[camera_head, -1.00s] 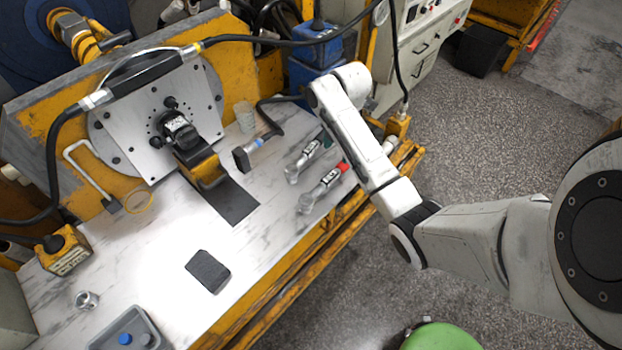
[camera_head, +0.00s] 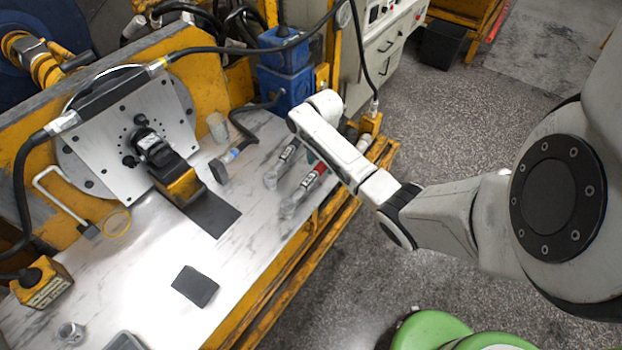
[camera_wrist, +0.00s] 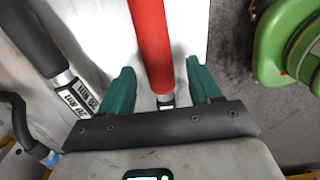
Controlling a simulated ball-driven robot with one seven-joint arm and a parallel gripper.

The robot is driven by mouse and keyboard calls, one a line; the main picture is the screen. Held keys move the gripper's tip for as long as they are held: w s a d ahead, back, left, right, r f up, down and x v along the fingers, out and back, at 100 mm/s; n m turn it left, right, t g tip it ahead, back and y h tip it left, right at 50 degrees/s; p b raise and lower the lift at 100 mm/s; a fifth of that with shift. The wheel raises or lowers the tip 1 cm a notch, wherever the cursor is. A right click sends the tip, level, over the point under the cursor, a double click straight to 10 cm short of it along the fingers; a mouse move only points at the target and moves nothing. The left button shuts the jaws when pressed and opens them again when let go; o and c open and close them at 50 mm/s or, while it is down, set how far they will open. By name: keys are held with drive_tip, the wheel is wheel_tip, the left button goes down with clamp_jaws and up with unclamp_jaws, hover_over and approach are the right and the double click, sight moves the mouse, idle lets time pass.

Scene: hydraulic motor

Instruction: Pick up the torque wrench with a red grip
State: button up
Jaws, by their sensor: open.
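The torque wrench with a red grip (camera_head: 301,189) lies on the workbench near its right edge, partly covered by my arm. In the wrist view its red grip (camera_wrist: 151,45) runs down between my two green fingers. My gripper (camera_wrist: 160,68) is open, with one finger on each side of the grip and a visible gap on both sides. How far the fingertips are above the bench is hard to tell. A second torque wrench with a dark grip (camera_head: 281,163) lies beside it and shows left of my fingers in the wrist view (camera_wrist: 73,92).
A black block (camera_head: 195,286) lies on the bench (camera_head: 140,265). The motor plate (camera_head: 110,125) stands at the back left.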

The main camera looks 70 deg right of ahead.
drive_tip(key=shift+f, duration=0.8)
drive_tip(key=shift+c, duration=0.2)
clamp_jaws()
